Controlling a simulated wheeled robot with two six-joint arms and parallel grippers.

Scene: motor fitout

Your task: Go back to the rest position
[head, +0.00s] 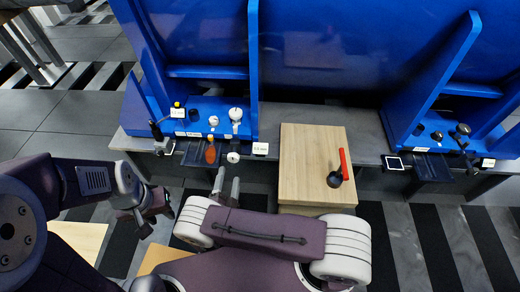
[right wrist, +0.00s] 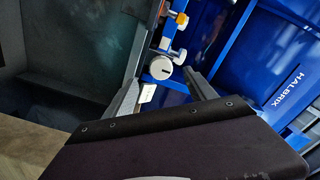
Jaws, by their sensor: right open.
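My right gripper (head: 227,184) is in the middle of the head view, just in front of the left blue station. Its two fingers are apart with nothing between them. In the right wrist view the right gripper (right wrist: 163,92) also has its fingers apart, with a white round knob (right wrist: 160,67) beyond them on a blue fixture. My left gripper (head: 155,215) is at the left of the head view, low in front of the bench, and seems empty. Its jaws are dark and too small to tell open from shut.
A grey bench (head: 300,112) carries blue stations (head: 202,71) at left and right. A wooden board (head: 304,185) bears a red-handled tool (head: 344,164). Near the right gripper are an orange-handled tool (head: 210,154) and a white round part (head: 233,157). Striped floor (head: 430,240) is clear at right.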

